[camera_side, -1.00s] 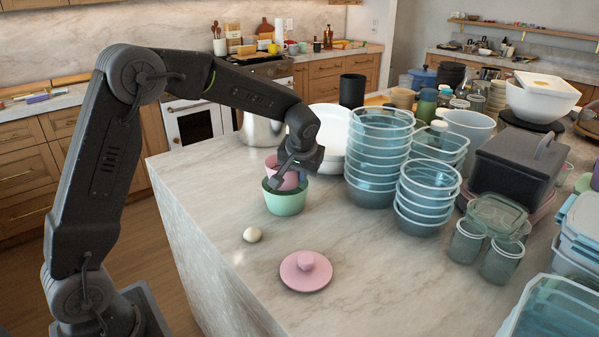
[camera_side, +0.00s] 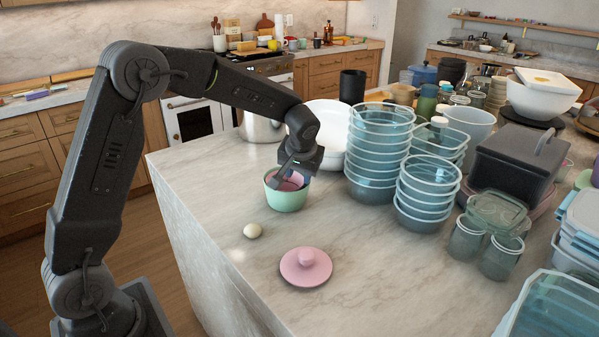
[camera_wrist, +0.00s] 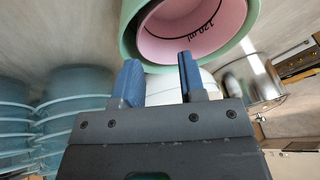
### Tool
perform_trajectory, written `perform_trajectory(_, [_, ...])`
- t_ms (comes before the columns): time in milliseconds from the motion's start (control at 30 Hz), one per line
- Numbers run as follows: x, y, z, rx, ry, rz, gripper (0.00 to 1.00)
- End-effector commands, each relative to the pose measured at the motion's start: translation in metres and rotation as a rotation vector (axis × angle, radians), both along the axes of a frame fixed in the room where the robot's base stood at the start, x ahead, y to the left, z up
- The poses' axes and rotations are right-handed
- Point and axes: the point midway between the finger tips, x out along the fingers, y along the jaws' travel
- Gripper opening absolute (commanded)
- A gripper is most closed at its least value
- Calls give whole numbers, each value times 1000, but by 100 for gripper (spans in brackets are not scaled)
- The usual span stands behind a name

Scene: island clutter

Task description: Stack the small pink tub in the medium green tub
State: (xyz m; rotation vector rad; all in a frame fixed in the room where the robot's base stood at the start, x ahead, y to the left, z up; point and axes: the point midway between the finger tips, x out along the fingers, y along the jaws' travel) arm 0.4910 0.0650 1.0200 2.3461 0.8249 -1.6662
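The small pink tub (camera_side: 291,184) sits down inside the medium green tub (camera_side: 287,201) on the marble island. In the wrist view the pink tub (camera_wrist: 195,28) shows its round inside with a dark volume marking, and the green tub's rim (camera_wrist: 127,36) surrounds it. My gripper (camera_side: 286,178) is over the tubs, at their rim in the side view. In the wrist view its two blue fingers (camera_wrist: 158,62) stand apart with nothing between them, and the tubs lie beyond the tips. The gripper hides part of the pink tub in the side view.
Tall stacks of blue-clear bowls (camera_side: 377,155) stand close to the right. A white bowl (camera_side: 329,128) and metal pot (camera_side: 258,128) stand behind. The counter's left front is clear.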

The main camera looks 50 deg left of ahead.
Motion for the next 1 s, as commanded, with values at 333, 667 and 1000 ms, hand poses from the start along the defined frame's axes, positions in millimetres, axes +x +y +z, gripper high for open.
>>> perform_trajectory(333, [1, 0, 14, 0, -4, 0, 38])
perform_trajectory(667, [-16, -25, 77, -1, -6, -3, 38])
perform_trajectory(1000, [-27, -41, 118, 0, -1, -1, 38])
